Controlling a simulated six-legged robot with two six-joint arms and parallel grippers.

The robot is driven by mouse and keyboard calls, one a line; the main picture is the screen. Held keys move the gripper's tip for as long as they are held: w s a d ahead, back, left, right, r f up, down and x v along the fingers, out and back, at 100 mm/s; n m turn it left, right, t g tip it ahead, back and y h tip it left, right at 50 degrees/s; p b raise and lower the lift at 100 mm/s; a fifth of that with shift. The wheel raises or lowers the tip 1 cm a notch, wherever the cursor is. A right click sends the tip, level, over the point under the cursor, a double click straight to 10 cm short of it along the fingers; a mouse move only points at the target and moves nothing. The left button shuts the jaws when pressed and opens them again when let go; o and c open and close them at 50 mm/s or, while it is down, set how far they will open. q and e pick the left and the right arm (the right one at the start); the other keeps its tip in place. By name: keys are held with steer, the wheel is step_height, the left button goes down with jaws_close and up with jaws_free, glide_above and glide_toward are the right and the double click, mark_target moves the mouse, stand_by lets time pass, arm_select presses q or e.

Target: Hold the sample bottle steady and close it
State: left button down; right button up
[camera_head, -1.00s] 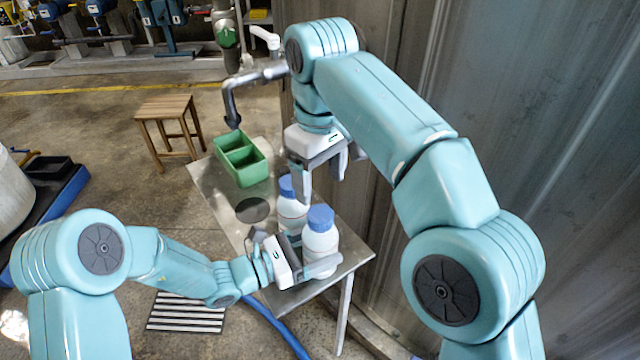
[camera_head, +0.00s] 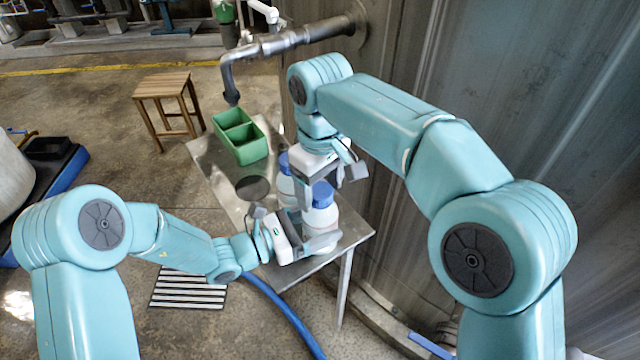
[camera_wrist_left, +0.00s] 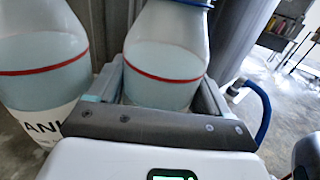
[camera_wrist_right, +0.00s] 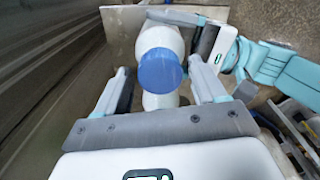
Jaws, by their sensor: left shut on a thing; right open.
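The held sample bottle (camera_head: 322,219) is white with a blue cap (camera_head: 322,194) on its top, upright at the table's near end. My left gripper (camera_head: 312,243) is shut around its body; the left wrist view shows the bottle (camera_wrist_left: 165,70) between the fingers, a red line round it. My right gripper (camera_head: 328,184) points down just above the cap, open. In the right wrist view the cap (camera_wrist_right: 160,70) lies between the spread fingers, with a gap on each side. A second blue-capped bottle (camera_head: 287,188) stands just behind, partly hidden by my right gripper.
The steel table (camera_head: 215,165) carries a green divided bin (camera_head: 240,140) at its far end and a dark round patch (camera_head: 252,188). A pipe (camera_head: 290,42) with a downturned spout hangs over it. A metal wall (camera_head: 480,90) stands close on the right. A wooden stool (camera_head: 163,90) is left.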

steer(key=shift+c, duration=0.3)
steer(key=c, duration=1.1)
steer(key=shift+o, duration=0.2)
steer(key=o, duration=1.3)
steer(key=shift+c, duration=0.2)
step_height(320, 180, up, 8)
steer(key=shift+f, duration=0.25)
arm_select(q)
jaws_free()
steer(key=v, duration=1.6)
arm_select(e)
steer(key=shift+r, duration=0.25)
